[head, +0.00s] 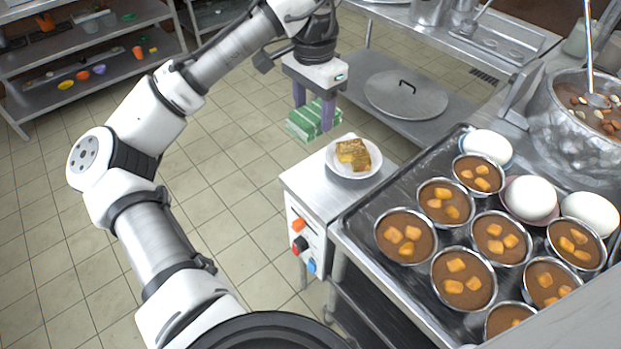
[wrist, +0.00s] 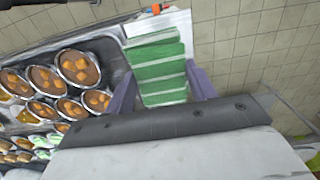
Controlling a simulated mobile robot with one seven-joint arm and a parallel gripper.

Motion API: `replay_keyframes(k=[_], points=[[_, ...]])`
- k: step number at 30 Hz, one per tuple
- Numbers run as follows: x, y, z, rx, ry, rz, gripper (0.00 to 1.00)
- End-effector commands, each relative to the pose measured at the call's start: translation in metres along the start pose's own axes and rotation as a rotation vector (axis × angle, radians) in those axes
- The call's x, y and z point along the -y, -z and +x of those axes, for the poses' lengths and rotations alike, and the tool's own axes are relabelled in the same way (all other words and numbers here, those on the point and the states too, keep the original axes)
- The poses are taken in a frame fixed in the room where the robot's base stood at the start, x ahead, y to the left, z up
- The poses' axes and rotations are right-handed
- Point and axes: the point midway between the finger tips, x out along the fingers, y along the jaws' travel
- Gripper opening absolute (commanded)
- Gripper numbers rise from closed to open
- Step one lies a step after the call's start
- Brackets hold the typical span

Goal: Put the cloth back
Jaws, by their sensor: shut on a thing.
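A green and white striped cloth (head: 304,122) is held by my gripper (head: 314,112), up in the air just behind and left of a small steel stand. In the wrist view the cloth (wrist: 158,70) sits between the two purple fingers of my gripper (wrist: 160,92), which are shut on its sides. A white plate (head: 340,172) with pieces of food (head: 352,153) rests on top of the stand (head: 312,184). The far side of the cloth is hidden by the fingers in the head view.
A dark tray (head: 352,222) with several bowls of brown soup and white lidded or egg-like rounds fills the right counter. A large pot (head: 562,128) with a ladle stands behind it. A lid (head: 406,95) lies on a low shelf. Open tiled floor lies left.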

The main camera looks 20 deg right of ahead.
Motion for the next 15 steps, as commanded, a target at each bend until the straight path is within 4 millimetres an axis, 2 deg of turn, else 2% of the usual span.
replay_keyframes(k=[2,5,15], points=[[-0.004,0.001,0.001,0.002,0.000,0.019,0.34],[-0.005,0.001,0.017,0.003,-0.004,0.023,0.34],[-0.005,0.001,0.104,0.001,-0.006,0.018,0.34]])
